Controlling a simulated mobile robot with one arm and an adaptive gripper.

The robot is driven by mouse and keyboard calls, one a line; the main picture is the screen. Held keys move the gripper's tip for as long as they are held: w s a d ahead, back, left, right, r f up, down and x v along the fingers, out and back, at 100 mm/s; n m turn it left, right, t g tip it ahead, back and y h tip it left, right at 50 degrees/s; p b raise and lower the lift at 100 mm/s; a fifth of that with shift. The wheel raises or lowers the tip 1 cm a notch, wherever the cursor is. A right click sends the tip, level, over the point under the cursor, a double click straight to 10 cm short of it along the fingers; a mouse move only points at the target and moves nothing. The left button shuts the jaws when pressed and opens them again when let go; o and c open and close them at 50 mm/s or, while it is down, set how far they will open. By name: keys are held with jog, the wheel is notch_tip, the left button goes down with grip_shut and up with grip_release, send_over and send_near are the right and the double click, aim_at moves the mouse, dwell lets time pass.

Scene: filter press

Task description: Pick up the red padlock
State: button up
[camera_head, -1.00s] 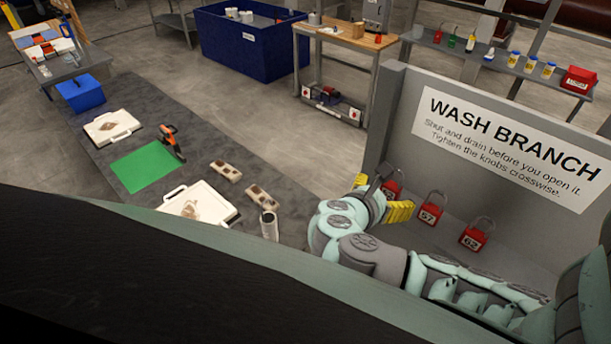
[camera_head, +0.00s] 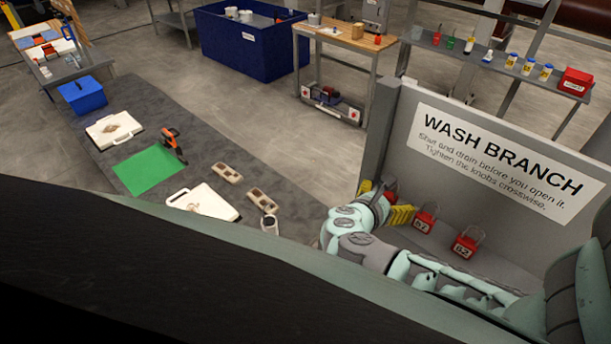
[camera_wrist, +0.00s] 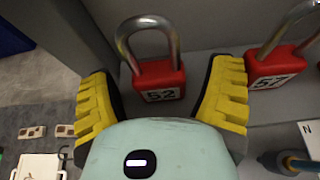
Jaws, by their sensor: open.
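My gripper (camera_wrist: 162,105) is open in the wrist view, with one yellow finger on each side of a red padlock marked 52 (camera_wrist: 157,76). The padlock stands upright with its metal shackle up, between the fingers and not clearly touched by either. In the head view my gripper (camera_head: 382,205) is at the left end of the grey shelf, and its fingers largely hide that padlock. A red padlock marked 57 (camera_head: 425,219) stands to the right; it also shows in the wrist view (camera_wrist: 272,67). A red padlock marked 62 (camera_head: 467,243) stands further right.
A grey panel with a "WASH BRANCH" sign (camera_head: 497,160) rises behind the padlocks. A grey side wall (camera_head: 380,125) closes the shelf's left end, close to my gripper. A blue-tipped part (camera_wrist: 285,163) shows at lower right in the wrist view.

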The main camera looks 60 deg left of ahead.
aim_at(387, 197)
jog(key=c, duration=1.4)
jog(key=shift+o, duration=0.2)
jog(key=shift+w+r, duration=0.1)
jog(key=shift+r, duration=0.05)
jog(key=shift+r+b, duration=1.4)
jog(key=shift+b, duration=0.15)
jog(key=shift+s+d+r+b, duration=0.1)
jog(key=shift+s+d+b, duration=0.15)
jog(key=shift+s+b, duration=0.3)
jog(key=s, duration=0.1)
jog(key=s+d, duration=0.1)
jog(key=s, duration=0.1)
jog(key=s+d, duration=0.1)
jog(key=shift+s+d+r, duration=0.2)
jog(key=shift+d+r, duration=0.05)
jog(key=shift+r, duration=0.15)
jog(key=s+d+r+p, duration=0.4)
jog(key=s+d+p, duration=0.1)
jog(key=s, duration=0.3)
jog(key=shift+s+p, duration=0.25)
jog(key=shift+p, duration=0.3)
